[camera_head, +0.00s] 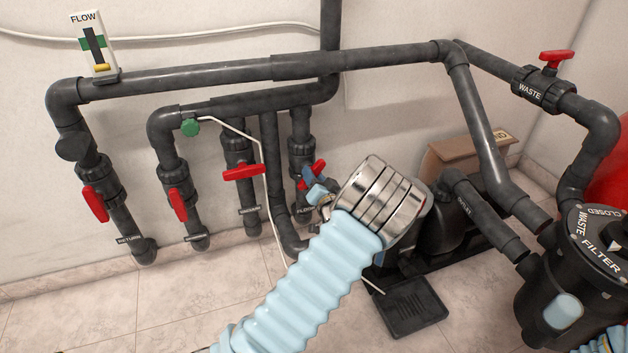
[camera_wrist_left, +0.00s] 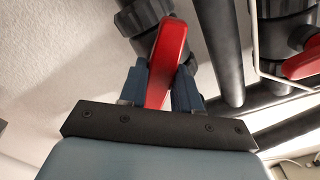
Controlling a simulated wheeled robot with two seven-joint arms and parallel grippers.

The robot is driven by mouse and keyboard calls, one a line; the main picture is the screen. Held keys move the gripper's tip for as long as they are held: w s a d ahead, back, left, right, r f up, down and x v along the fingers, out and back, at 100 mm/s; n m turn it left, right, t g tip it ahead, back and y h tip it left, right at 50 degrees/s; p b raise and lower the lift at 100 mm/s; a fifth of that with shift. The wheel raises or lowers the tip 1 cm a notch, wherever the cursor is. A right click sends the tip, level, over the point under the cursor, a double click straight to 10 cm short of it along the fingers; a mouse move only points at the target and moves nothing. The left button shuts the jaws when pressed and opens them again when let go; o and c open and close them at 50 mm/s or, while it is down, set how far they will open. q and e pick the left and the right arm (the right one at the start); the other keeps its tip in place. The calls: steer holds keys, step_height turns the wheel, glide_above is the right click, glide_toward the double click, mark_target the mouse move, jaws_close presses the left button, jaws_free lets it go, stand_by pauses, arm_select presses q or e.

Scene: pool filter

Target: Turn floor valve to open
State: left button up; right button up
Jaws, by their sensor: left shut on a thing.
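The floor valve is on a dark vertical pipe (camera_head: 300,148) with a label that seems to read FLOOR (camera_head: 306,211). Its red handle (camera_head: 319,170) is partly hidden by my left gripper (camera_head: 316,188). The handle appears slanted across the pipe. In the left wrist view the red handle (camera_wrist_left: 170,48) stands between the two blue fingers of my left gripper (camera_wrist_left: 160,85), which is shut on it. My left arm's silver wrist and pale blue sleeve cover the area right of and below the valve. My right gripper is not in view.
A neighbouring valve with a red handle (camera_head: 243,172) lies crosswise to the left. Two more red handles (camera_head: 96,204) (camera_head: 178,204) lie roughly along their pipes. A white cable (camera_head: 262,165) hangs close by. The pump, filter (camera_head: 560,290) and a cardboard box (camera_head: 465,150) stand to the right.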

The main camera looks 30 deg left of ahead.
arm_select(q)
steer(key=shift+a+n+b, duration=0.1)
steer(key=shift+n+b, duration=1.35)
steer(key=shift+n, duration=2.35)
steer(key=shift+r, duration=0.1)
steer(key=o, duration=1)
steer(key=p+v, duration=0.2)
steer(key=v, duration=1.2)
